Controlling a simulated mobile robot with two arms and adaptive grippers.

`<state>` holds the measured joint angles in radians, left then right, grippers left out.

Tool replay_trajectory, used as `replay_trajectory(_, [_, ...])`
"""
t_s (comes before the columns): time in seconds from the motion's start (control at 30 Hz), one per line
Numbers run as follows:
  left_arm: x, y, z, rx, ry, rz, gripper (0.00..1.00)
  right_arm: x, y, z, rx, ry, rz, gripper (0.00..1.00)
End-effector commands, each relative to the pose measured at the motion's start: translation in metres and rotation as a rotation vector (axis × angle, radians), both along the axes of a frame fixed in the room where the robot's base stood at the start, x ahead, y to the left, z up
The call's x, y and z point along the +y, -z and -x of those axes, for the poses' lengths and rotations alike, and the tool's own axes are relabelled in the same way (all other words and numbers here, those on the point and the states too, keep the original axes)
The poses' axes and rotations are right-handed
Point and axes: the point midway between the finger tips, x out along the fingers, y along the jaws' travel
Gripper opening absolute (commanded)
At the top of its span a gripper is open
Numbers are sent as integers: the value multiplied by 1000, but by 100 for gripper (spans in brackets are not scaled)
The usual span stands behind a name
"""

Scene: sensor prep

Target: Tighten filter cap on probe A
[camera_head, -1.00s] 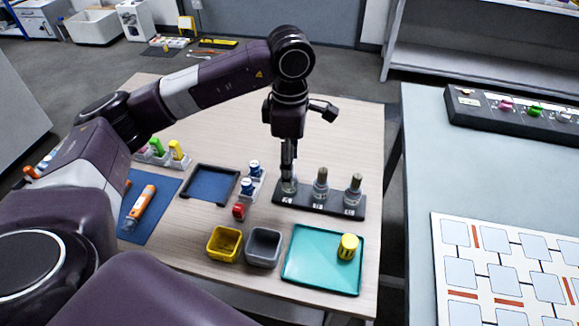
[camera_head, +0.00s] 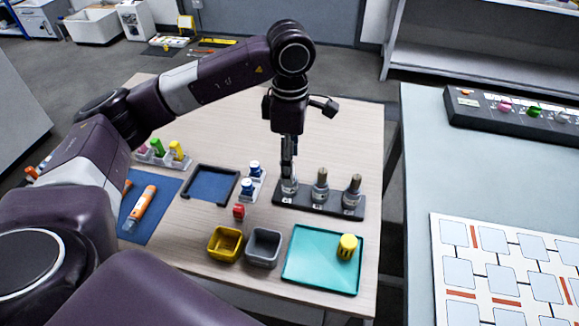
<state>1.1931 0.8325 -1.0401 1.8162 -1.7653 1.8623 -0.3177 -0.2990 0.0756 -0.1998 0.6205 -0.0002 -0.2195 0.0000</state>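A dark rack (camera_head: 330,208) holds three probes in a row, with small labels on its front that I cannot read clearly. The leftmost probe (camera_head: 289,187) stands directly under my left gripper (camera_head: 288,172). Its cap is hidden by the narrow fingers, so I cannot tell whether they grip it. The middle probe (camera_head: 320,190) and the right probe (camera_head: 352,195) stand upright with brownish caps. My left arm reaches over the table from the left, its wrist pointing straight down. My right gripper is not in view.
A teal tray (camera_head: 310,268) with a yellow cylinder (camera_head: 347,247) lies in front of the rack. Yellow (camera_head: 225,243) and grey (camera_head: 264,247) bins, a red item (camera_head: 239,211) and a holder with blue-capped bottles (camera_head: 248,187) stand left. A second table (camera_head: 415,180) is right.

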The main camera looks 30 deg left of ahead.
Motion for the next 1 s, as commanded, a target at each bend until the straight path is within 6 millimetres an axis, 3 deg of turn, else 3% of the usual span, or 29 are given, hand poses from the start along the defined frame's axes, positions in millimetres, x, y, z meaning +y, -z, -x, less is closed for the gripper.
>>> replay_trajectory(0.8, [0, -56, 0, 0, 0, 0, 56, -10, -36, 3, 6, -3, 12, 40])
replay_trajectory(1.0, [0, -60, 0, 0, 0, 0, 56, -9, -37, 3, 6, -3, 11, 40])
